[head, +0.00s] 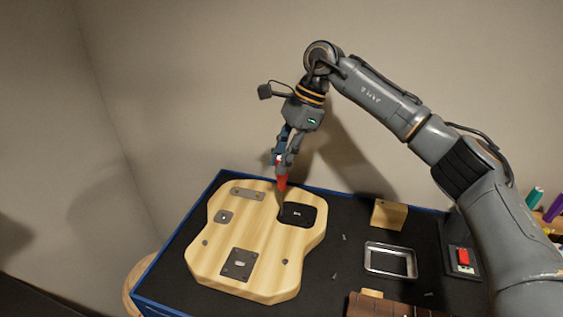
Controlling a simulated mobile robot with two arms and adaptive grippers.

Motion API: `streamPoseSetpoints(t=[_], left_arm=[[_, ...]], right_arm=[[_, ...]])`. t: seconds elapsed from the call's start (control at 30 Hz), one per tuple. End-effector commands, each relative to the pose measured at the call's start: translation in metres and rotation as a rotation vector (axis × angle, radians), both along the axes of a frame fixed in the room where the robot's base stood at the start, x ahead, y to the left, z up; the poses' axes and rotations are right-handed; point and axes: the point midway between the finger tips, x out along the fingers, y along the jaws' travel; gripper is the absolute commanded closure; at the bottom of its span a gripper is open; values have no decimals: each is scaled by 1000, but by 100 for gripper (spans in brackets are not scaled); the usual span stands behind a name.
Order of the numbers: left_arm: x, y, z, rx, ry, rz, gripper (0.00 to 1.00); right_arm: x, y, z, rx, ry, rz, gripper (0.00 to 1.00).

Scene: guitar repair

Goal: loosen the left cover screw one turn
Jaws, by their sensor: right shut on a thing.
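My right gripper (284,160) is shut on a red-handled tool (282,184), which looks like a screwdriver. The tool points down, with its tip at or just above the left edge of the black cover (302,215) on the pale wooden guitar body (215,262). Whether the tip touches a screw cannot be told. The left cover screw is too small or hidden behind the tool tip to make out. My left gripper is not in view.
The body lies on a dark mat (335,215) with a blue edge. A metal tray (390,260), a wooden block (389,214), a red switch (463,257) and a brown fretted neck (385,306) are to the right. Small loose screws (335,276) lie between body and tray.

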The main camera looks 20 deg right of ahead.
Motion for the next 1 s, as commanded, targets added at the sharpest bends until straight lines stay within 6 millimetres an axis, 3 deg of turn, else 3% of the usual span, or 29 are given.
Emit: streamPoseSetpoints(t=[0.03, 0.4, 0.73, 1.0], left_arm=[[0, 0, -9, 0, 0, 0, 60], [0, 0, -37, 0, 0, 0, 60], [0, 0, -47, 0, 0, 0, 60], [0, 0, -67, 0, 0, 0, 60]], right_arm=[[0, -1, -5, -1, -4, -59, 100], [1, 0, -4, -1, -5, -512, 100], [2, 0, -3, -1, -5, -708, 100], [2, 0, -4, -2, -5, -1036, 100]])
